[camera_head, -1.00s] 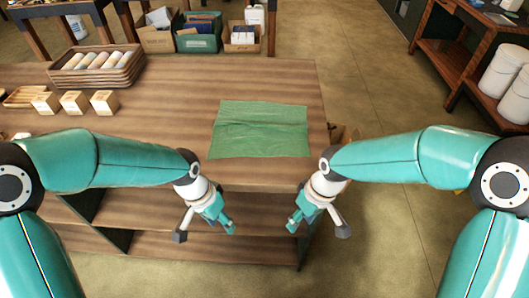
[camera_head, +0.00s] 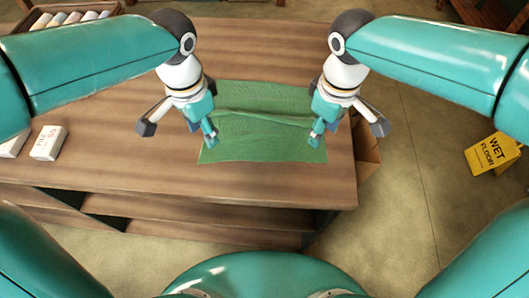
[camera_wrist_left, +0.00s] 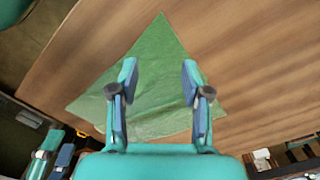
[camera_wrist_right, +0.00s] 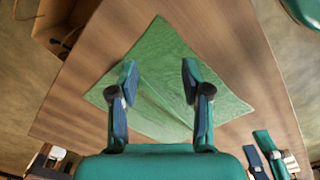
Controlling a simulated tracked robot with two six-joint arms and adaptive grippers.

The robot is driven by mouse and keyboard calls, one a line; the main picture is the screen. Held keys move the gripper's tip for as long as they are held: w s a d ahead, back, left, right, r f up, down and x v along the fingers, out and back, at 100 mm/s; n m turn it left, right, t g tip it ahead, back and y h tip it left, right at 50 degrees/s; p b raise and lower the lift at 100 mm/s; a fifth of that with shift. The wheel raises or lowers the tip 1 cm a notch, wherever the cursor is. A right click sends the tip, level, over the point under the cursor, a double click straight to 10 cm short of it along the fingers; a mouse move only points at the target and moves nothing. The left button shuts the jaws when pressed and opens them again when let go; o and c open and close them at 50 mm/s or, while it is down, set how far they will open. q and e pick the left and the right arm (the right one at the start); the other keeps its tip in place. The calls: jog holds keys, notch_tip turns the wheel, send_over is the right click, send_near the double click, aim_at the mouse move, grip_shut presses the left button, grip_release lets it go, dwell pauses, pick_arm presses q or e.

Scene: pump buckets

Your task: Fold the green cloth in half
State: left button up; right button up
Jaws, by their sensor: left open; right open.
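The green cloth (camera_head: 262,125) lies spread on the wooden table, near its front right part, with a crease running across it. My left gripper (camera_head: 178,137) is open and empty, over the cloth's left edge. My right gripper (camera_head: 349,137) is open and empty, over the cloth's right edge. The cloth shows between the open fingers in the left wrist view (camera_wrist_left: 155,65) and in the right wrist view (camera_wrist_right: 160,65). Whether any fingertip touches the cloth cannot be told. My grippers hide parts of its side edges.
The wooden table (camera_head: 120,165) is bare around the cloth. White labelled boxes (camera_head: 47,143) stand at the left, and a tray of rolls (camera_head: 75,15) at the back left. A yellow wet floor sign (camera_head: 492,153) stands on the floor at the right.

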aim_at(210, 155)
pick_arm(q)
notch_tip(210, 155, down, 6)
jog(key=shift+r, duration=0.1)
pick_arm(e)
notch_tip(210, 155, down, 6)
jog(key=shift+d, duration=0.1)
pick_arm(q)
jog(key=shift+f, duration=0.55)
pick_arm(e)
jog(key=shift+f, duration=0.45)
